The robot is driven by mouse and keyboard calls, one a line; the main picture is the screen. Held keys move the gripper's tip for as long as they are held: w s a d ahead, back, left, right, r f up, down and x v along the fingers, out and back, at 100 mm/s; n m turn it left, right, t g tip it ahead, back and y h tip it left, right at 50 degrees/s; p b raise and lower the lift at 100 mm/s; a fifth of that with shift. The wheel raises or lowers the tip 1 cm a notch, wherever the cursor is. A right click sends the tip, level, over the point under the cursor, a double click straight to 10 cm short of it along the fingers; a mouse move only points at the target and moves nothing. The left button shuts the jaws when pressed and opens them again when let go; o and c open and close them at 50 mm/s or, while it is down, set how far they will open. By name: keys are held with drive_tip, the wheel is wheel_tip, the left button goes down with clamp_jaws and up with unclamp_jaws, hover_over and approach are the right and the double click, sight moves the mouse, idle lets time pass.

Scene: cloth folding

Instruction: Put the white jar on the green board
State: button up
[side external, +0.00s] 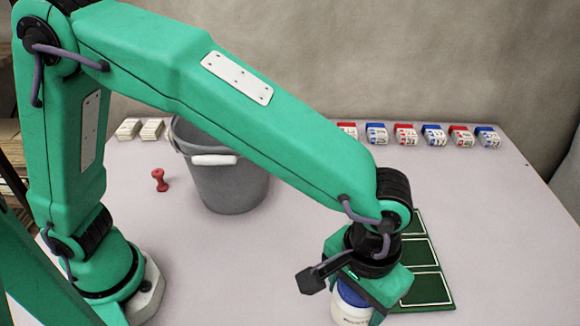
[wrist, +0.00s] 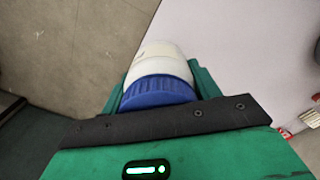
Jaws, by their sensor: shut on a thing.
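The white jar (side external: 350,314) has a blue lid and shows under my gripper at the lower right of the side view. In the wrist view the white jar (wrist: 160,60) and its blue ribbed lid (wrist: 158,92) sit between the jaws. My gripper (side external: 358,292) is shut on the jar. The green board (side external: 447,306), with white-outlined panels, lies on the table just right of and behind my gripper. My arm and gripper hide part of the board. I cannot tell whether the jar's base touches the table.
A grey bucket (side external: 230,190) with a white handle grip stands behind my arm. A small red dumbbell-shaped object (side external: 159,180) lies left of it. Several red, blue and white boxes (side external: 406,134) line the back edge. Pale blocks (side external: 152,129) lie at the back left. The right table area is clear.

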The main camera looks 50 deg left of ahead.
drive_tip(key=w+d, duration=0.1)
drive_tip(key=w, duration=1.1)
drive_tip(key=shift+w+d+r, duration=0.15)
drive_tip(key=shift+w+d, duration=0.25)
hover_over(401, 253)
wheel_tip(401, 253, down, 7)
drive_tip(key=shift+s+f, duration=0.1)
drive_tip(key=shift+f, duration=1.9)
drive_tip(key=shift+f, duration=0.15)
drive_tip(key=o, duration=1.2)
drive_tip(key=shift+o, duration=0.2)
